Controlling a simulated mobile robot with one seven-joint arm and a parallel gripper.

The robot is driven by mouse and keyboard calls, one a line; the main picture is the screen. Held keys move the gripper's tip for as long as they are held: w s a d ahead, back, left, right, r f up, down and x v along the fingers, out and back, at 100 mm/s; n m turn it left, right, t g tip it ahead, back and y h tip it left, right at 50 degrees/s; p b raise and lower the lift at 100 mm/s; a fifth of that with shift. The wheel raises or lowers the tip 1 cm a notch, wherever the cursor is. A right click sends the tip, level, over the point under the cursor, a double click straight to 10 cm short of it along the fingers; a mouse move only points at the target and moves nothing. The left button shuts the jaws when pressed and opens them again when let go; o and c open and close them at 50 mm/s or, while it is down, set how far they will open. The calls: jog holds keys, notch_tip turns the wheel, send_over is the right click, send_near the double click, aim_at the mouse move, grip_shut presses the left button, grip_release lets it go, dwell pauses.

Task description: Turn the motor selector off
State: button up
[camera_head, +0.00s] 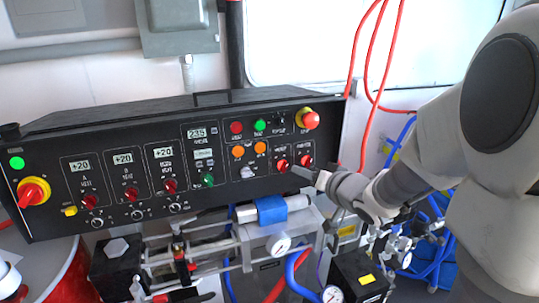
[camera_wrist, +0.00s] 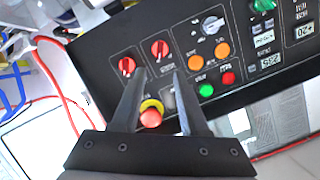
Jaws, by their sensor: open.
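Two red selector knobs sit side by side at the lower right of the black control panel: the left one (camera_head: 282,165) and the right one (camera_head: 306,160). In the wrist view, which is turned over, these are the knob ahead of my fingers (camera_wrist: 160,48) and the outer knob (camera_wrist: 127,66). Their labels are too small to read, so I cannot tell which is the motor selector. My gripper (camera_wrist: 159,73) is open and empty, its fingertips just short of the first knob. In the head view my gripper (camera_head: 300,172) is beside the right knob; contact cannot be told.
The black panel (camera_head: 110,205) carries several other knobs. A yellow-ringed red stop button (camera_head: 309,119) is above the selectors, showing between my fingers in the wrist view (camera_wrist: 151,115). Orange buttons (camera_head: 238,151) and a white knob (camera_head: 247,172) are left. Red hoses (camera_head: 352,60) hang right.

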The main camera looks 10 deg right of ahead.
aim_at(287, 165)
jog(key=b+x, duration=0.1)
jog(key=x, duration=1)
jog(key=shift+d, duration=0.1)
grip_shut()
